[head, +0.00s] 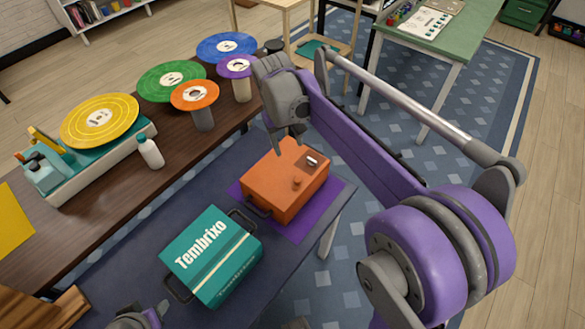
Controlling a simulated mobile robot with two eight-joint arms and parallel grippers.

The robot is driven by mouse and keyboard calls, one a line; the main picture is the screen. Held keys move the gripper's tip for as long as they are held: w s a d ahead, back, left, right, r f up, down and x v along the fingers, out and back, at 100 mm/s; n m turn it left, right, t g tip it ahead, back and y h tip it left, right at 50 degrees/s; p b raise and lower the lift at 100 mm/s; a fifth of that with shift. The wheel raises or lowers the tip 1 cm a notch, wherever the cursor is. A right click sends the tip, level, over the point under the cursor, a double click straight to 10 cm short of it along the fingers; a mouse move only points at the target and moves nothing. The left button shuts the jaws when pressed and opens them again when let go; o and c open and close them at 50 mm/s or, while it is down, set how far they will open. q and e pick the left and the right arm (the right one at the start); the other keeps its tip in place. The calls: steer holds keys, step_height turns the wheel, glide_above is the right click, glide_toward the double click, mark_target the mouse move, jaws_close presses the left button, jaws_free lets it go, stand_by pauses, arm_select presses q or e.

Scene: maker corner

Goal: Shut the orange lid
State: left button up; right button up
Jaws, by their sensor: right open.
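The orange box (280,199) stands on a purple mat (318,218) on the dark table. Its orange lid (272,175) lies flat across the top, with a small knob and a pale label; I cannot tell whether a gap is left under it. A dark handle (257,209) is on its left side. My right gripper (289,146) is open and empty, pointing down over the far edge of the orange box; I cannot tell whether it touches. Part of my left gripper (140,319) shows at the bottom edge, with its fingers unclear.
A teal Tembrixo box (212,256) with dark handles stands left of the orange box. Behind, a brown bench (190,151) holds yellow, green, blue, orange and purple discs, a teal-and-white machine (95,165) and a white bottle (150,152). A wooden piece (45,308) is at bottom left.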

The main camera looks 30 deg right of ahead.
steer(key=f, duration=0.3)
steer(key=d+f, duration=0.1)
steer(key=f, duration=0.3)
steer(key=w+f, duration=0.1)
steer(key=f, duration=0.3)
steer(key=shift+d+b, duration=0.3)
jaws_close()
stand_by(1.0)
